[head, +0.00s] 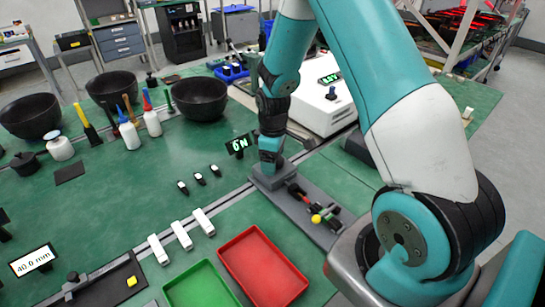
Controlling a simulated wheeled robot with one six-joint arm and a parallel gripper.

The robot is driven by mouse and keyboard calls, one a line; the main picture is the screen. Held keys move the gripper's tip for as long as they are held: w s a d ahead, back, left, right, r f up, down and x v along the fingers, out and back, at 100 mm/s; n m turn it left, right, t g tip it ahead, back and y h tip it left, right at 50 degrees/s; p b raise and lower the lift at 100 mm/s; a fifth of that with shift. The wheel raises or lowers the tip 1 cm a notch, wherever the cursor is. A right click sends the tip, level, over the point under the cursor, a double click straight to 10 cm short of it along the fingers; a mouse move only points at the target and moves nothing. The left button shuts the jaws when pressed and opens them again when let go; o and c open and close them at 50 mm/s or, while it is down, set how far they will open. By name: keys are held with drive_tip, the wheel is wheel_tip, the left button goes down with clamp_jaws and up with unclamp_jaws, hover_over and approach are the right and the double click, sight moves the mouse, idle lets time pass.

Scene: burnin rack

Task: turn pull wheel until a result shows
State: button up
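A pull tester with a long grey base (322,236) lies on the green bench. Its small black display (238,145) stands at the far left end and shows green characters, tilted and hard to read, perhaps "6 N". A red and black clamp with a yellow ball (316,218) sits along the base. My gripper (269,164) points down at the far left end of the base, just right of the display. The pull wheel is not clearly seen; my gripper and wrist cover that spot. The fingers are too small and dark to tell open from shut.
A red tray (262,268) and a green tray (200,288) lie at the front. Several small white parts lie left of the tester. A white instrument (325,105) stands behind my arm. Black bowls (198,98) and bottles stand at the back left. A "40.0 mm" display (33,261) is front left.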

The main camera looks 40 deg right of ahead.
drive_tip(key=shift+c, duration=0.2)
drive_tip(key=c, duration=0.9)
drive_tip(key=shift+m, duration=0.3)
drive_tip(key=m, duration=0.4)
drive_tip(key=shift+m, duration=0.3)
drive_tip(key=m, duration=0.4)
drive_tip(key=shift+d, duration=0.15)
drive_tip(key=m, duration=0.5)
drive_tip(key=shift+d, duration=0.1)
drive_tip(key=shift+m, duration=2.3)
drive_tip(key=shift+d, duration=0.1)
